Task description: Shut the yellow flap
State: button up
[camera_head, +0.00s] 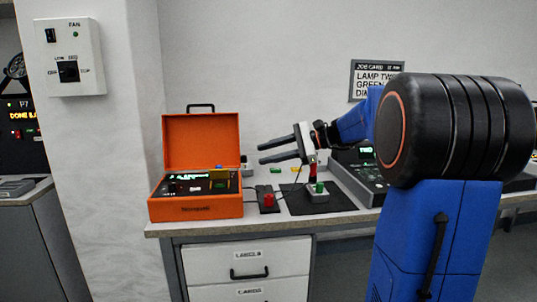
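My gripper (262,154) is raised above the bench, to the right of the orange case (195,209). Its two dark fingers point left and stand apart with nothing between them. The case's orange lid (187,142) stands open, upright at the back. On the dark panel inside the case is a small yellow part (219,174), which may be the yellow flap. It is too small to tell its exact position. My gripper is apart from the case and this yellow part.
On the bench (330,207) are a red knob (268,200), a dark mat with a green-topped device (318,192) and a thin cable. A console (360,178) stands behind my arm. A fan switch box (69,57) is on the left wall. Air above the case front is clear.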

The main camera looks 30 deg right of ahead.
send_near(219, 169)
jog(key=x, duration=0.3)
jog(key=w+x, duration=0.1)
jog(key=x, duration=0.3)
jog(key=d+x, duration=0.1)
jog(key=x, duration=0.2)
jog(key=shift+w+a+f, duration=0.25)
jog(key=shift+w+f, duration=0.1)
jog(key=shift+w, duration=0.15)
